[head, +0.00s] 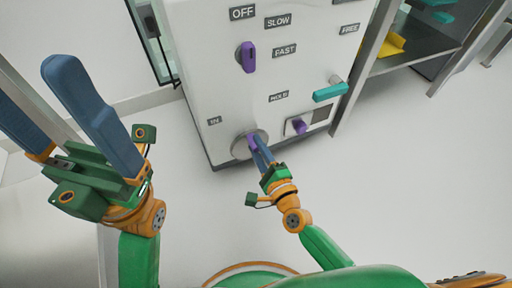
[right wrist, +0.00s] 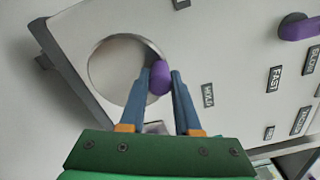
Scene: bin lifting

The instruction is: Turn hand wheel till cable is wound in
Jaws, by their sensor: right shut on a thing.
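The hand wheel is a round silver disc (head: 237,147) low on the front of a white cabinet (head: 205,80). It also shows large in the right wrist view (right wrist: 112,72). A purple knob (right wrist: 160,80) stands out near the wheel's rim. My right gripper (head: 257,146) is shut on this knob, with one blue finger on each side. My left gripper (head: 32,82) is at the left, its blue fingers spread and empty, away from the cabinet. I cannot make out the cable.
The cabinet also carries a purple knob (head: 248,57), a teal handle (head: 330,92), a smaller purple knob (head: 299,126) and labels such as OFF, SLOW and FAST. A shelf (head: 425,48) with a yellow item (head: 392,45) stands right. Floor in front is clear.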

